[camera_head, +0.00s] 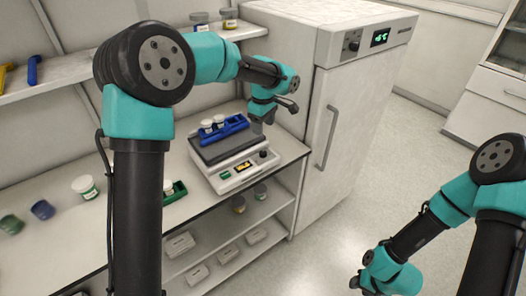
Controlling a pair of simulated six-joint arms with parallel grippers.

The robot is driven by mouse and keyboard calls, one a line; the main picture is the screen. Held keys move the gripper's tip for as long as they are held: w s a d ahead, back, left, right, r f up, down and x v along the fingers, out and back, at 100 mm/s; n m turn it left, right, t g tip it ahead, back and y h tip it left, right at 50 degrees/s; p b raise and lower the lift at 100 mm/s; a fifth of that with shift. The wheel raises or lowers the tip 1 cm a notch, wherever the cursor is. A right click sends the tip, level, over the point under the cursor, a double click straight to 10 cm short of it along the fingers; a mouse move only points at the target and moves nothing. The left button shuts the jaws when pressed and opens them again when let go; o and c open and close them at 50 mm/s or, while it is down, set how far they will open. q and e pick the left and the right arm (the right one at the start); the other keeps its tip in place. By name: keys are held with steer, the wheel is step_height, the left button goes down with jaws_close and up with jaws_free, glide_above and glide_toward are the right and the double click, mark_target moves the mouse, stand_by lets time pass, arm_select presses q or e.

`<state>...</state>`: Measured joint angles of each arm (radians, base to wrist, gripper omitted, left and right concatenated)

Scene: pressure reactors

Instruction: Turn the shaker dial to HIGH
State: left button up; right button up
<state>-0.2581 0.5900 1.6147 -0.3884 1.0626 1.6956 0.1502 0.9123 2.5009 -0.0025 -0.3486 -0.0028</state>
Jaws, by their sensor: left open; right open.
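The shaker (212,172) is a white box with a dark platform on the bench. Its front panel shows small lit displays and a dark round dial (263,154) at the right. The dial's setting is too small to read. A blue rack (222,132) with white-capped jars sits on the platform. My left gripper (263,118) is pointed down above the shaker's right side, above the dial and apart from it. It is open and empty. My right gripper (358,286) is low at the bottom edge, above the floor and far from the shaker. It is open, with its fingers hardly visible.
A tall white cabinet (350,100) with a knob and green display stands right of the bench. A green rack (176,192), a white jar (84,187) and dark-lidded jars are on the bench at left. Shelves lie above and below. The floor at right is clear.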

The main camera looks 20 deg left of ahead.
mark_target(263, 152)
arm_select(q)
step_height(263, 152, down, 12)
steer(key=shift+f, duration=0.15)
stand_by(0.3)
steer(key=shift+c, duration=0.3)
steer(key=c, duration=0.9)
steer(key=shift+o, duration=0.2)
steer(key=shift+m, duration=0.4)
steer(key=m, duration=0.8)
